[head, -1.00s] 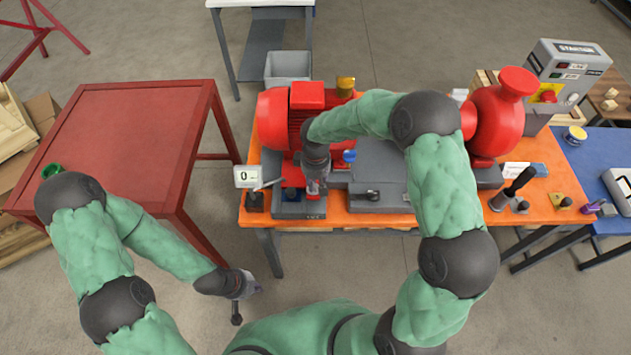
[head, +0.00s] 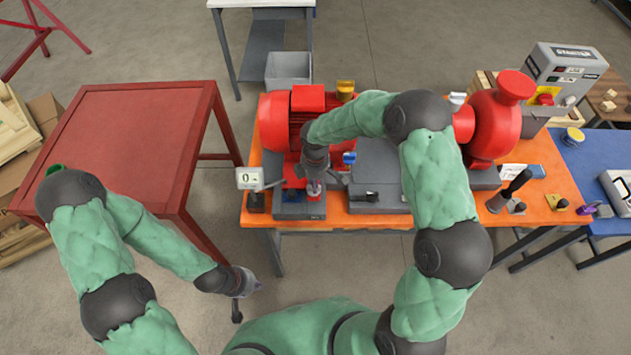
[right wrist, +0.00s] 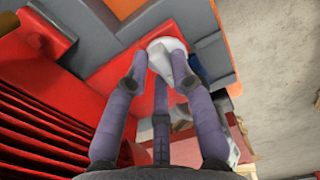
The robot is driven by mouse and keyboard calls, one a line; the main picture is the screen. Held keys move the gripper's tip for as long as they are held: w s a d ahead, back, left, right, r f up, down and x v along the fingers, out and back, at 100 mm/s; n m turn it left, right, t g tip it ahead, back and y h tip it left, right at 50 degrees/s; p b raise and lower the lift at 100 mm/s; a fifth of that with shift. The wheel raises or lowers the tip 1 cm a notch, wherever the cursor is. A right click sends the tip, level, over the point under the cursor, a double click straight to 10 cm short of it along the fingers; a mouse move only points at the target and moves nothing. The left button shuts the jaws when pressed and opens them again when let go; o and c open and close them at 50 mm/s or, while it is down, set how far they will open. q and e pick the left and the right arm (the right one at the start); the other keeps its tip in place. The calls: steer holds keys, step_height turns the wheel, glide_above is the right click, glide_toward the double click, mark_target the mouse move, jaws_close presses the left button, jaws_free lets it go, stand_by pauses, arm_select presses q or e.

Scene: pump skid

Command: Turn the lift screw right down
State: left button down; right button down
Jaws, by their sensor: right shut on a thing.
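My right gripper (head: 315,181) points down at the left end of the pump skid, beside the red motor (head: 290,120). In the right wrist view its purple fingers (right wrist: 166,75) are shut around a pale grey-white knob (right wrist: 167,46), which I take for the head of the lift screw. The screw's shaft and lower end are hidden. The knob sits over a red surface. My left gripper (head: 249,284) hangs empty-looking over the floor between the red table and the skid bench; its finger opening is too small to judge.
A small display (head: 249,178) reading 0 stands left of the motor. The orange bench (head: 385,221) carries grey blocks, a red pump (head: 495,120) and a black-handled tool (head: 514,188). The red table (head: 130,140) at left looks mostly clear.

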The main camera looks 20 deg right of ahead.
steer(key=shift+n, duration=0.3)
steer(key=c, duration=1)
jaws_free()
steer(key=shift+c, duration=0.2)
steer(key=shift+r, duration=0.1)
step_height(320, 180, up, 12)
